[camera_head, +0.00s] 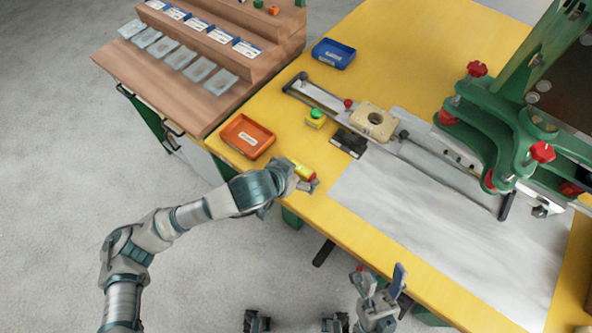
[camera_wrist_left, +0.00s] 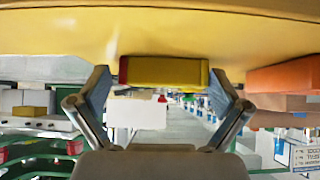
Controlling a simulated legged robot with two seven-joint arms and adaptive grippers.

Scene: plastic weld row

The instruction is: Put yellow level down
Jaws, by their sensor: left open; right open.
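The yellow level (camera_head: 303,170), a small yellow bar with red ends, lies at the front edge of the yellow table (camera_head: 400,60). My left gripper (camera_head: 304,181) is right at it, partly covering it. In the left wrist view the level (camera_wrist_left: 165,71) rests against the yellow table surface, between the spread fingers of my left gripper (camera_wrist_left: 160,80). Gaps show between the fingers and the level, so the gripper is open. My right gripper (camera_head: 384,283) is open and empty in front of the table, with its fingers pointing up.
An orange tray (camera_head: 247,137) stands left of the level. A green button on a yellow box (camera_head: 315,118) and a black flat block (camera_head: 349,143) are behind it. A blue tray (camera_head: 333,53) is further back. A green machine (camera_head: 500,120) fills the right. A grey sheet (camera_head: 450,220) lies flat.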

